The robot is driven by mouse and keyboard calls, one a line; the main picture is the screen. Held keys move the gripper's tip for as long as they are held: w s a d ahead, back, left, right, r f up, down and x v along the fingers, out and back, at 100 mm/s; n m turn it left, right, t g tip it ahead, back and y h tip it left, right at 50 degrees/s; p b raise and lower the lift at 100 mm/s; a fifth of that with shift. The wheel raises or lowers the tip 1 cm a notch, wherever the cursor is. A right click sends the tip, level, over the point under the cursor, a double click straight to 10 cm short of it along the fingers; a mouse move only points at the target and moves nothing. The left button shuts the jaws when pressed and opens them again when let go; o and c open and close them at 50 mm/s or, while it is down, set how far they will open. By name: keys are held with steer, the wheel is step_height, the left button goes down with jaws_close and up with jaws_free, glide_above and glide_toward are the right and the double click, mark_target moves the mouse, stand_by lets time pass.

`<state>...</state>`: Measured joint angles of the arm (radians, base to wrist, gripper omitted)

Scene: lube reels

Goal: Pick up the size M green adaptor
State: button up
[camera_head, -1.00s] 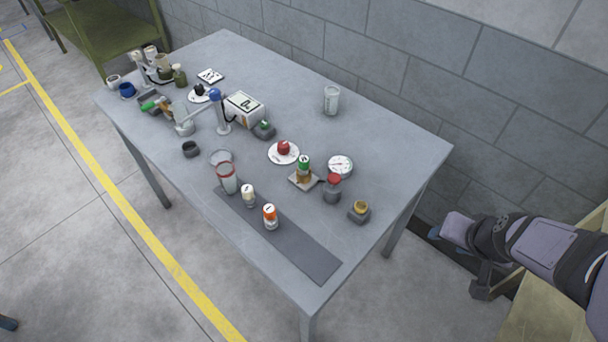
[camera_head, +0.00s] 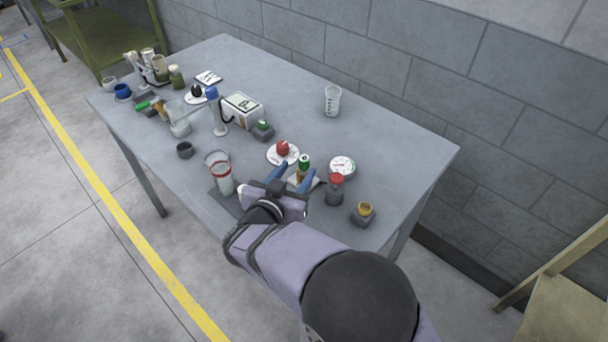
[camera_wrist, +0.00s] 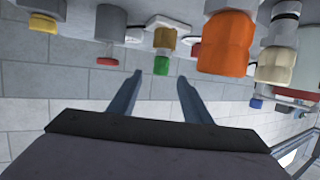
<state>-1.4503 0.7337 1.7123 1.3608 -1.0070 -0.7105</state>
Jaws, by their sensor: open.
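A green-topped adaptor (camera_head: 304,162) with a brown lower part stands upright on a small light plate near the table's right part. In the wrist view, which is upside down, its green end (camera_wrist: 161,65) shows between my fingertips, some way beyond them. I cannot read its size. Another green-topped piece sits in a dark block (camera_head: 262,127) beside the white box. My gripper (camera_head: 291,178) is open with nothing between its blue fingers. It is above the near side of the table, just short of the adaptor. My gripper (camera_wrist: 160,77) points level toward the wall.
A red-rimmed cup (camera_head: 222,182) is at the left. An orange fitting (camera_wrist: 226,45) is close at right in the wrist view.

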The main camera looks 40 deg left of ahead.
mark_target(302, 163)
steer(key=shift+s, duration=0.2)
steer(key=shift+w+a+f, duration=0.1)
steer(key=shift+w+f, duration=0.1)
steer(key=shift+w, duration=0.45)
steer(key=shift+p+x, duration=0.9)
steer(key=shift+x, duration=2.15)
steer(key=shift+s+a, duration=0.1)
steer(key=shift+a, duration=0.05)
jaws_close()
